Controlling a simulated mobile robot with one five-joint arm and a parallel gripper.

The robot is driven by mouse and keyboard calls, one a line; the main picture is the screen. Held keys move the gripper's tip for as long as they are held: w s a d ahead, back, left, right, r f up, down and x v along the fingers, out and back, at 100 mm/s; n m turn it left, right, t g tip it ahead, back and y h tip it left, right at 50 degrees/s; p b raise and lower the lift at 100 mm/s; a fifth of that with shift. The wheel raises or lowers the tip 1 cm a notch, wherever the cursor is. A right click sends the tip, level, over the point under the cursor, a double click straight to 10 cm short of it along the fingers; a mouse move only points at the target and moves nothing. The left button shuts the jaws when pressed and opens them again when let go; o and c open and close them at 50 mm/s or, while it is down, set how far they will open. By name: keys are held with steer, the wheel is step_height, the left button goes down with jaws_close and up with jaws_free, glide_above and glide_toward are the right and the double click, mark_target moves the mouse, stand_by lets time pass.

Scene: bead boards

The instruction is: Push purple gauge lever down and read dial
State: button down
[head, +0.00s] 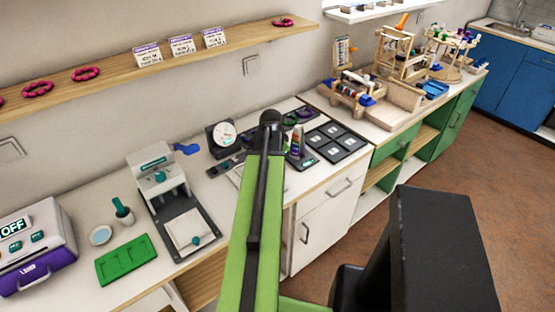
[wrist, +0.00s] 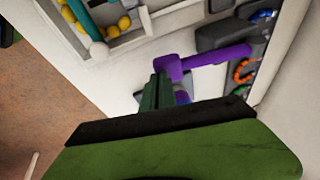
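The purple lever (wrist: 215,57) shows in the wrist view as a bar with a thicker block at its left end, running right to a dark grey body (wrist: 222,33). My gripper (wrist: 159,88) has its dark green fingers close together, just below the lever's block in the picture. I cannot tell whether they touch it. A small purple-blue piece (wrist: 182,97) shows beside the fingers. In the head view a round white dial (head: 223,134) in a dark case stands on the counter left of my arm. My arm hides the gripper and the lever there.
In the head view, a black tray (head: 335,143) with white-labelled pockets lies right of my arm. A white press (head: 158,180), a green board (head: 126,260) and a purple-grey machine (head: 33,242) stand left. A wall shelf (head: 165,60) runs above. Wooden racks (head: 395,50) stand farther right.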

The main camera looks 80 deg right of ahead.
steer(key=shift+a+r+p, duration=0.15)
steer(key=shift+r+p, duration=0.25)
steer(key=shift+p, duration=0.2)
steer(key=s+a+r+p, duration=0.3)
steer(key=a+r+p, duration=0.3)
steer(key=r+p, duration=0.4)
steer(key=shift+s+r+p, duration=0.25)
steer(key=shift+r+p, duration=0.1)
steer(key=shift+r, duration=0.1)
